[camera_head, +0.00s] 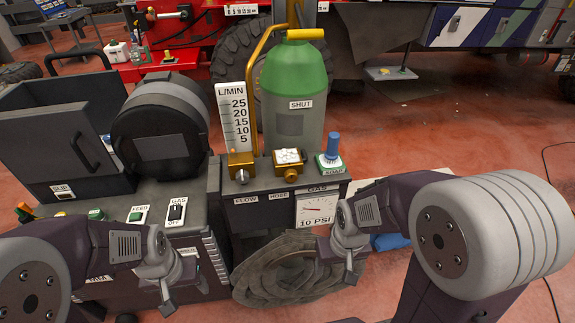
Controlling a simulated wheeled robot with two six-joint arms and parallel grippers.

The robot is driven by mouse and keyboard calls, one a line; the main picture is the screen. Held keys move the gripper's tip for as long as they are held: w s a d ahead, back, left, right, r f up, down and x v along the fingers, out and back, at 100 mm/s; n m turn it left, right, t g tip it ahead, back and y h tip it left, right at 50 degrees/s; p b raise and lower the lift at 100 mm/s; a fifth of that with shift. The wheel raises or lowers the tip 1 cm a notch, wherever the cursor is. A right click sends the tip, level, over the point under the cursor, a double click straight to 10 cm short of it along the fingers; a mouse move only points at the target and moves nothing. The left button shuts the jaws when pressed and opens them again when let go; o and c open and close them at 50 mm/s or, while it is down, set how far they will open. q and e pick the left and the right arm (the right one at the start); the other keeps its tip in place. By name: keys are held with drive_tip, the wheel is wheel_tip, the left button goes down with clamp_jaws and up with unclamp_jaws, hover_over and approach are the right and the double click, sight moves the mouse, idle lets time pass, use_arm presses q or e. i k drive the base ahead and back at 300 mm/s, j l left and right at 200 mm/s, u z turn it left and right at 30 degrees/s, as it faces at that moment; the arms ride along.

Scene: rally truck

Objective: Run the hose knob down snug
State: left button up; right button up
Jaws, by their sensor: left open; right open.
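A gold fitting with a round gold knob (289,174) stands on the dark panel box (270,212), above the HOSE label (279,196). A white patterned piece sits on top of the fitting. How tight the knob is cannot be told. My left gripper (186,293) is open and empty, low in front of the welder cabinet, left of and below the knob. My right gripper (340,268) is open and empty, in front of the coiled hose (262,280), right of and below the knob. Neither gripper touches the knob.
Left of the knob stands the gold flow meter (236,125) with its L/MIN scale. Right is a blue-handled part (333,145). The green-topped cylinder (296,75) rises behind. A gauge reading 10 PSI (317,207) is on the box front. A black spool housing (160,140) stands left.

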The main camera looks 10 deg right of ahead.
sight(290, 175)
drive_tip(key=l+u, duration=0.9)
drive_tip(key=k+l+u, duration=0.1)
drive_tip(key=l+u, duration=0.35)
drive_tip(key=k+l+u, duration=0.15)
drive_tip(key=u, duration=0.3)
drive_tip(key=k+l+u, duration=0.2)
drive_tip(key=l+u, duration=0.25)
